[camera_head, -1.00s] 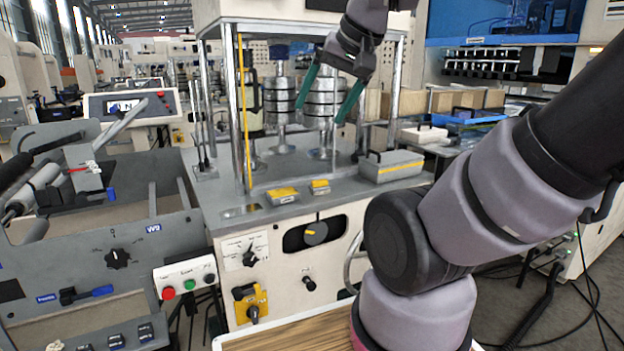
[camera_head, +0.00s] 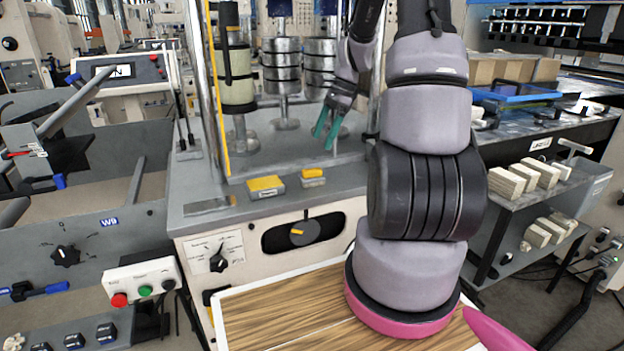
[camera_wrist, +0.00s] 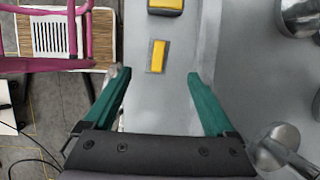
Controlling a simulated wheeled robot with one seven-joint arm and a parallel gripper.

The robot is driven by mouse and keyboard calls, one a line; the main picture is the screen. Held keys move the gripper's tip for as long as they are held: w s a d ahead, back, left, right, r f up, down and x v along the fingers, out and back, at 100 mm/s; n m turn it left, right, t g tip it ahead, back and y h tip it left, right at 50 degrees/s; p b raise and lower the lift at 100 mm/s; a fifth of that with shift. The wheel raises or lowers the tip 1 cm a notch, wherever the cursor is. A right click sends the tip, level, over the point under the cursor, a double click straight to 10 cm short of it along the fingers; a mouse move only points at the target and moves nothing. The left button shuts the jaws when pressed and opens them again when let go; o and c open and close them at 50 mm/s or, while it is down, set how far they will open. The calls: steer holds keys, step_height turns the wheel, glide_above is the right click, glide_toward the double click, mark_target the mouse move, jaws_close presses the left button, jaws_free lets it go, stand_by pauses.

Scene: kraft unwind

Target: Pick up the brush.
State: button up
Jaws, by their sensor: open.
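I cannot make out for certain which thing is the brush. Two small grey blocks with yellow tops lie on the grey machine top: a larger one (camera_head: 265,186) and a smaller one (camera_head: 312,177). In the wrist view the smaller yellow-topped block (camera_wrist: 158,55) lies just beyond the gap between my fingertips, and the larger one (camera_wrist: 165,5) is cut by the top edge. My gripper (camera_head: 323,141) is open and empty, with teal fingers pointing down above the machine top. In the wrist view my gripper (camera_wrist: 157,73) shows nothing between its fingers.
Metal stacked cylinders (camera_head: 283,75) stand behind the blocks, with a yellow-edged post (camera_head: 219,100) to the left. A wooden-topped table (camera_head: 285,310) is in front. A shelf cart (camera_head: 520,190) with pale blocks stands right. The machine top's front strip is mostly clear.

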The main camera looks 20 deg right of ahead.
mark_target(314, 169)
steer(key=shift+m, duration=0.4)
steer(key=x, duration=0.2)
steer(key=d+x, duration=0.1)
steer(key=x, duration=0.4)
steer(key=shift+d+f, duration=0.2)
steer(key=shift+a+x, duration=0.2)
steer(key=shift+x, duration=2.65)
steer(key=shift+s, duration=0.25)
jaws_close()
steer(key=shift+r, duration=0.15)
step_height(314, 169, up, 10)
steer(key=shift+f, duration=0.1)
